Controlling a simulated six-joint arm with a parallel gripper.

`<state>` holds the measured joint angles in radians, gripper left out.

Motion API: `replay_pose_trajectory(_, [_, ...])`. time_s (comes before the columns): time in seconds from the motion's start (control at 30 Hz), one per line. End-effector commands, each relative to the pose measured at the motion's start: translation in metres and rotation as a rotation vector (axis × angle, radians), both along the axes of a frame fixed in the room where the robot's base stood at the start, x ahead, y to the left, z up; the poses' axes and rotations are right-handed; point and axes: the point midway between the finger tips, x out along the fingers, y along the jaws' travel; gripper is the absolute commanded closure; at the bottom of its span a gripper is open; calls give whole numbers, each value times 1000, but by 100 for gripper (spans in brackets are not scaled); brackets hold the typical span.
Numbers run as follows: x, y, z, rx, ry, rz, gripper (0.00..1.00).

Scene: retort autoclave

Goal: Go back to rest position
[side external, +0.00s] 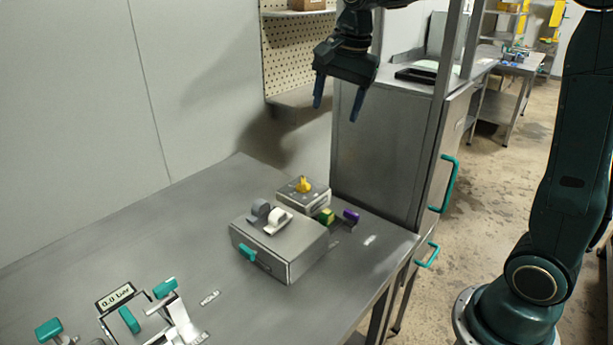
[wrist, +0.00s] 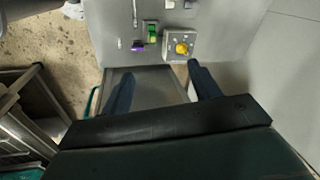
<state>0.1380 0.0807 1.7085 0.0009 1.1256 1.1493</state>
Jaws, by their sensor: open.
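My gripper (side external: 338,100) hangs high in the side external view, fingers pointing down, in front of the grey cabinet (side external: 380,150). Its two fingers are apart with nothing between them. In the wrist view my gripper (wrist: 160,90) also shows open and empty, above the cabinet and facing the table. The metal table (side external: 110,240) lies below and to the left, well apart from the fingers.
On the table are a grey box with a teal handle (side external: 290,248), a small box with a yellow knob (side external: 304,185), green (side external: 327,216) and purple (side external: 351,215) parts, and teal levers beside a "0.0 bar" display (side external: 116,296). A pegboard (side external: 297,55) with a shelf is behind.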

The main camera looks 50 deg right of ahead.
Motion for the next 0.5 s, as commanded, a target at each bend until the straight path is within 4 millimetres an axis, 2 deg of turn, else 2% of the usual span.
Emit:
replay_pose_trajectory(0.03, [-13,5,4,-13,-13,54,38])
replay_pose_trajectory(0.2, [-51,18,11,-64,-48,251,38])
replay_pose_trajectory(0.5, [-119,36,8,-170,-110,591,38])
